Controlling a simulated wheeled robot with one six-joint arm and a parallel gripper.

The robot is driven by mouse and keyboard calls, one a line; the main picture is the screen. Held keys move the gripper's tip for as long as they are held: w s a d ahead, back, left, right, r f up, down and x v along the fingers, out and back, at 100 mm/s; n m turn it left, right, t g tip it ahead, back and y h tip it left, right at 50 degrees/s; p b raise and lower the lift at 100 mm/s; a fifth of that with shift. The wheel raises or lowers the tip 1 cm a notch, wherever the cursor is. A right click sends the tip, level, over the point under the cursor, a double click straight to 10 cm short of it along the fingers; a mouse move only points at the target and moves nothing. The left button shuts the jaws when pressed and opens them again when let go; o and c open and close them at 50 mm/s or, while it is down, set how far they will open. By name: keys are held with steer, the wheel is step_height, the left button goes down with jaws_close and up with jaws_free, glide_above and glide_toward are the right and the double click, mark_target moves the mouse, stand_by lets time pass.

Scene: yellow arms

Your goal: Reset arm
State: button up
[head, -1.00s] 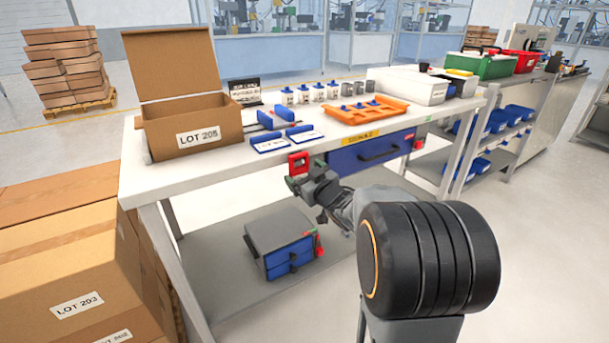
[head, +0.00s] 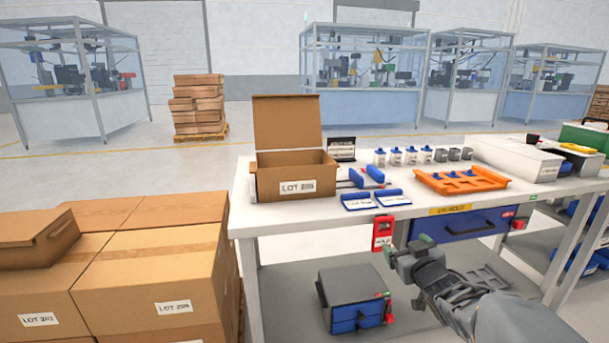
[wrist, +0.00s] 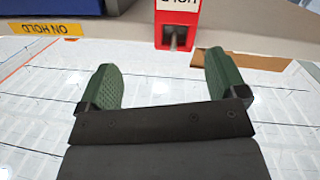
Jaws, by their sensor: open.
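My gripper (head: 404,247) is at the front edge of the white workbench (head: 300,217), just below a red tag marked HOLD (head: 383,231). In the wrist view my gripper (wrist: 163,82) shows two green fingers spread wide with nothing between them. The red tag (wrist: 177,22) hangs from the bench edge beyond the fingertips, with a grey peg on it, apart from the fingers. My arm reaches in from the lower right of the head view.
An open carton (head: 296,186) labelled LOT, blue-edged cards (head: 372,200) and an orange tray (head: 462,181) stand on the bench. A blue drawer (head: 460,223) is under the top at right. A grey cabinet (head: 353,299) sits on the lower shelf. Stacked cartons (head: 150,265) fill the left.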

steer(key=s+a+r+m+g+h+p, duration=0.3)
steer(key=s+r+g+p, duration=0.35)
steer(key=r+p, duration=0.6)
steer(key=s+a+r+g+y+p, duration=0.1)
steer(key=s+a+r+g+p, duration=0.2)
steer(key=s+p, duration=0.3)
steer(key=s+a+r+g+y+p, duration=0.2)
steer(key=s+a+r+g+p, duration=0.1)
steer(key=s, duration=0.5)
steer(key=a+r+p, duration=0.1)
steer(key=a+p, duration=0.1)
steer(key=p, duration=0.1)
steer(key=shift+s+a, duration=0.2)
steer(key=shift+a, duration=0.05)
steer(key=shift+g, duration=0.25)
